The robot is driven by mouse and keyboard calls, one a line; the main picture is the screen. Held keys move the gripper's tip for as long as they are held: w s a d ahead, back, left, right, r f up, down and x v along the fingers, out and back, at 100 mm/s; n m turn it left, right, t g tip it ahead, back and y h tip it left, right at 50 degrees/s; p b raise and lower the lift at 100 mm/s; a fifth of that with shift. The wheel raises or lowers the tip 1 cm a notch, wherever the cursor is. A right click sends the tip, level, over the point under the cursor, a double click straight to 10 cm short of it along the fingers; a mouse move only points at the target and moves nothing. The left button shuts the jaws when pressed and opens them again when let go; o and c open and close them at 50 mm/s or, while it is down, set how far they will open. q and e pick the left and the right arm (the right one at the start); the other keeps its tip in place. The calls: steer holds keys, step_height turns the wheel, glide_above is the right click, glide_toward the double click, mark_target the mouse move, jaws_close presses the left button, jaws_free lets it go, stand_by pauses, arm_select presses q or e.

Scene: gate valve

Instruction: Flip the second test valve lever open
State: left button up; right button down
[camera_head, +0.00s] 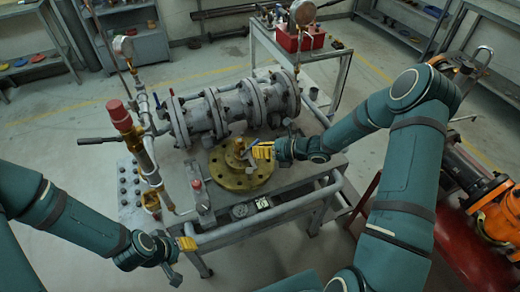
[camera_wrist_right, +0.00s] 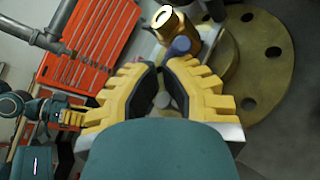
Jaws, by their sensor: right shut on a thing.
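A round yellow flange (camera_head: 243,178) lies flat on the metal bench, with a small brass valve (camera_head: 237,157) on its middle. In the right wrist view the brass valve (camera_wrist_right: 175,22) is just past my fingertips, with the flange (camera_wrist_right: 262,75) to its right. My right gripper (camera_head: 258,150) is at the valve, shut on a small grey lever (camera_wrist_right: 180,45); the fingers hide much of it. My left gripper (camera_head: 178,250) hangs low by the bench's front left corner, away from the valve; its fingers are too small to judge.
A large grey flanged pipe body (camera_head: 228,110) lies behind the flange. A red-capped fitting (camera_head: 120,115) with a gauge (camera_head: 122,46) and a dark-handled lever (camera_head: 95,140) stands at left. A grey pipe rail (camera_head: 265,215) runs along the front. A cart with a red box (camera_head: 295,38) is behind.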

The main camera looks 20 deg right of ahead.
mark_target(251, 146)
steer(key=shift+a+r+n+h, duration=0.3)
steer(key=shift+h, duration=0.2)
steer(key=shift+a+r+n+g+h+b, duration=0.3)
steer(key=shift+a+n+h+b, duration=0.1)
steer(key=shift+h, duration=0.3)
stand_by(0.3)
steer(key=shift+a+r+h+b, duration=0.1)
steer(key=shift+a+h+b, duration=0.1)
steer(key=shift+h+b, duration=0.4)
steer(key=shift+a+n+b, duration=0.15)
steer(key=shift+n+b, duration=0.15)
steer(key=shift+b, duration=0.05)
steer(key=shift+a+r+n+h+b, duration=0.2)
steer(key=shift+a+n+h+b, duration=0.1)
steer(key=shift+h+b, duration=0.5)
steer(key=shift+a+b, duration=0.1)
steer(key=shift+b, duration=0.25)
steer(key=shift+r, duration=0.15)
steer(key=shift+r+p, duration=0.7)
steer(key=shift+r, duration=0.05)
